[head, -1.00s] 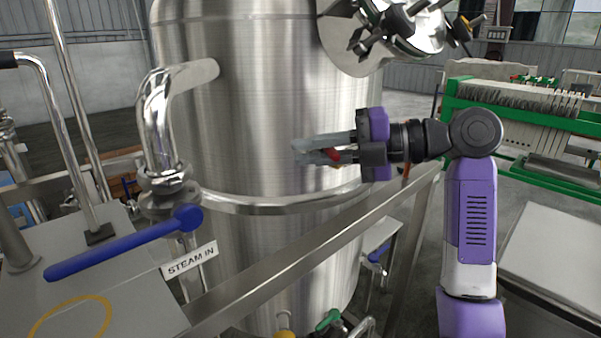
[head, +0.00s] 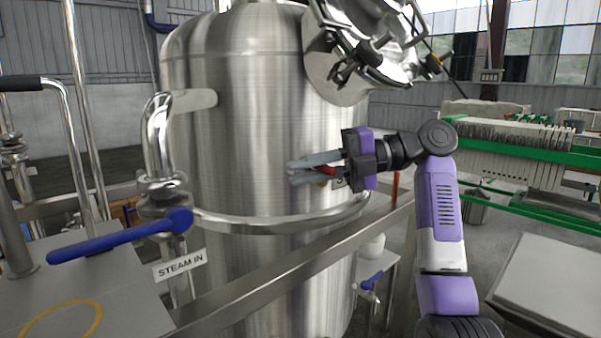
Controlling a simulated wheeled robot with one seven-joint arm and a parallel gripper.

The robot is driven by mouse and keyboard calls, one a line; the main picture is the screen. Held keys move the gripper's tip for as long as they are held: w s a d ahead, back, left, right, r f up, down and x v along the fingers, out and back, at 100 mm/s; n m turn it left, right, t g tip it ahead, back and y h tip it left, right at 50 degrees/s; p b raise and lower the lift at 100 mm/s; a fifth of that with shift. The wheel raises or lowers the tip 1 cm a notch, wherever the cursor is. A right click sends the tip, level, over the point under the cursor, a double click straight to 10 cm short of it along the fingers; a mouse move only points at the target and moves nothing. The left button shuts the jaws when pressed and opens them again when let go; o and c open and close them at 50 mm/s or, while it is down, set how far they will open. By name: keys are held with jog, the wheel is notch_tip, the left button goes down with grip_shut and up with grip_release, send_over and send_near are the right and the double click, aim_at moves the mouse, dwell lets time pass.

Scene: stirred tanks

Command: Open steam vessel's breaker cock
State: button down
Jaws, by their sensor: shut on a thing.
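The steam vessel (head: 250,120) is a tall brushed-steel tank in the middle of the head view. My gripper (head: 302,170) is in front of its right side, reaching in from the right. Its jaws are shut on a small red handle (head: 326,170), which I take to be the breaker cock's. The fingers hide most of the handle, so its exact angle is unclear. A bit of brass (head: 322,183) shows just below the fingers. A pale tag (head: 338,184) is partly hidden behind the gripper, and its lettering cannot be read.
A blue lever (head: 120,238) lies nearly level beside a "STEAM IN" sign (head: 180,265) at left. A steel rail (head: 290,265) crosses in front of the vessel. The vessel's open lid (head: 345,60) hangs above my arm. Another blue-handled valve (head: 371,282) is low at right.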

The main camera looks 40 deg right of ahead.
jog(key=shift+f, duration=0.1)
jog(key=c, duration=1.4)
grip_release()
jog(key=v, duration=0.7)
jog(key=shift+s+d, duration=0.2)
jog(key=shift+d, duration=0.1)
